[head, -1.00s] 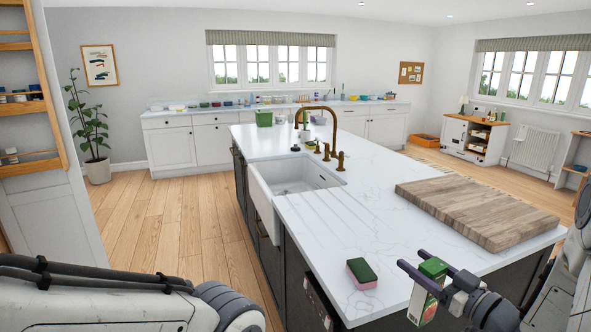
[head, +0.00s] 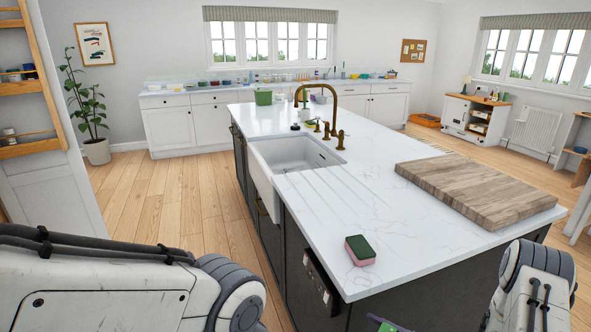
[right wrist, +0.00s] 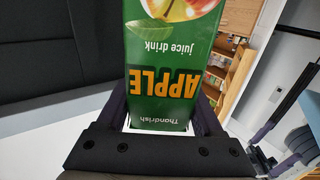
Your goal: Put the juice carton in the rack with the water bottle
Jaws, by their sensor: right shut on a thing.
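The juice carton (right wrist: 170,60) is green with "APPLE juice drink" lettering and apples on it. It fills the middle of the right wrist view, upside down in that picture. My right gripper (right wrist: 162,112) is shut on it, with a finger on each side. In the head view only a sliver of the gripper or carton shows at the bottom edge. A wooden door rack (head: 30,148) with several small items stands at the left of the head view. I cannot make out a water bottle in it. My left arm shows, but its gripper is out of view.
The white island (head: 315,215) has a sink (head: 290,155), brass tap (head: 316,88), wooden board (head: 480,195) and green-and-pink sponge (head: 360,250). Wooden floor (head: 175,205) lies open between island and rack. Wooden shelving (right wrist: 238,75) with items shows in the right wrist view.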

